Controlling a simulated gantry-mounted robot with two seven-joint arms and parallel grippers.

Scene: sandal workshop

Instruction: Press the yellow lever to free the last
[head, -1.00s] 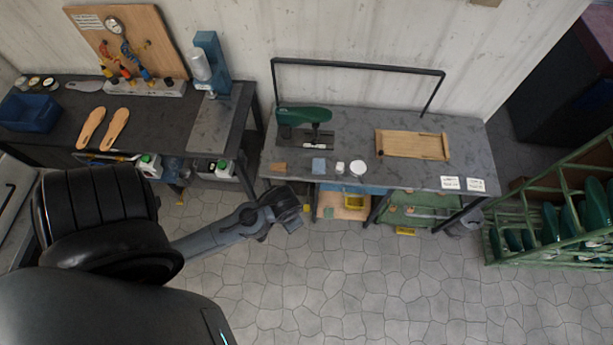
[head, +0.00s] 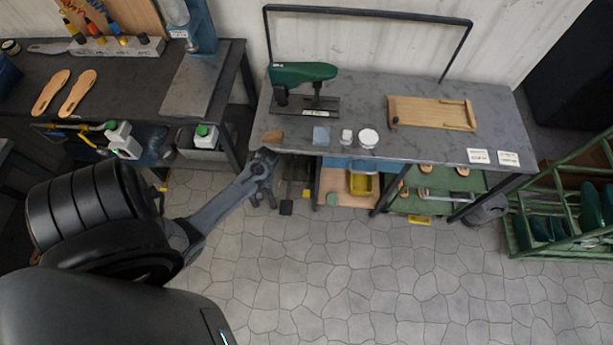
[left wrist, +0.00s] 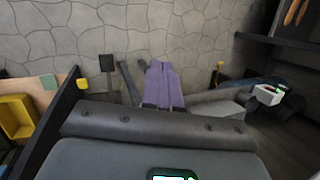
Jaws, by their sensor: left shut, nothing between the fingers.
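The green last (head: 303,73) sits on its black stand (head: 305,106) at the back left of the grey bench, sole side up. My left gripper (head: 268,187) is in front of the bench's left front corner, below the top and clear of the last. In the left wrist view its fingers (left wrist: 160,75) are together over the floor, with nothing between them. A small yellow piece (head: 306,193) shows low under the bench's left end, and a yellow tip (left wrist: 82,84) shows in the left wrist view. I cannot tell whether either is the lever. My right gripper is not in view.
The bench top (head: 365,90) carries a wooden tray (head: 432,113), small blocks, a white round lid (head: 368,137) and labels. Under it are a yellow bin (head: 362,184) and shelves. A dark table (head: 120,85) stands left, a green rack (head: 560,200) right. The floor in front is clear.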

